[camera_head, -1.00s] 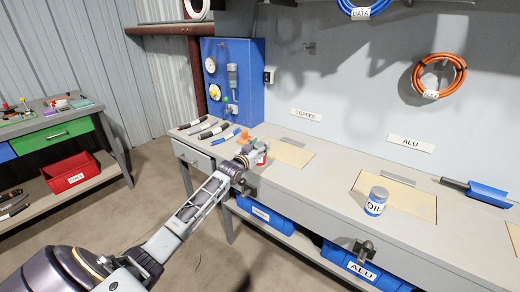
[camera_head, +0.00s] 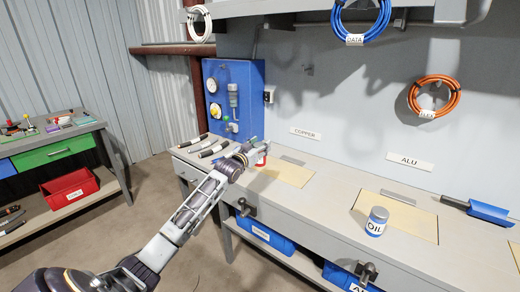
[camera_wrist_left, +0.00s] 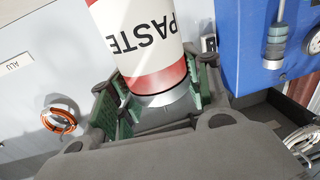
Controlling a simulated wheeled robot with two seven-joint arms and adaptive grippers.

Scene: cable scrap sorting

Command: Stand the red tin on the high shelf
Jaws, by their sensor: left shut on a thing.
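The red tin shows in the left wrist view (camera_wrist_left: 138,40) with red bands and a white label reading PASTE. My left gripper (camera_wrist_left: 160,98) is shut on it, with green-lined fingers on both sides. In the head view the gripper (camera_head: 256,149) is over the far left part of the bench, and only a small part of the tin (camera_head: 262,158) shows beside it. I cannot tell the tin's exact height above the bench. The high shelf (camera_head: 290,6) crosses the top of the head view; its upper surface is out of sight. My right gripper is not in view.
A blue gauge panel (camera_head: 250,85) stands behind the gripper. Several dark tools (camera_head: 200,146) lie left of it on the bench. An OIL tin (camera_head: 376,222) and a blue scoop (camera_head: 490,213) are farther right. Cable coils (camera_head: 362,20) hang below the shelf.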

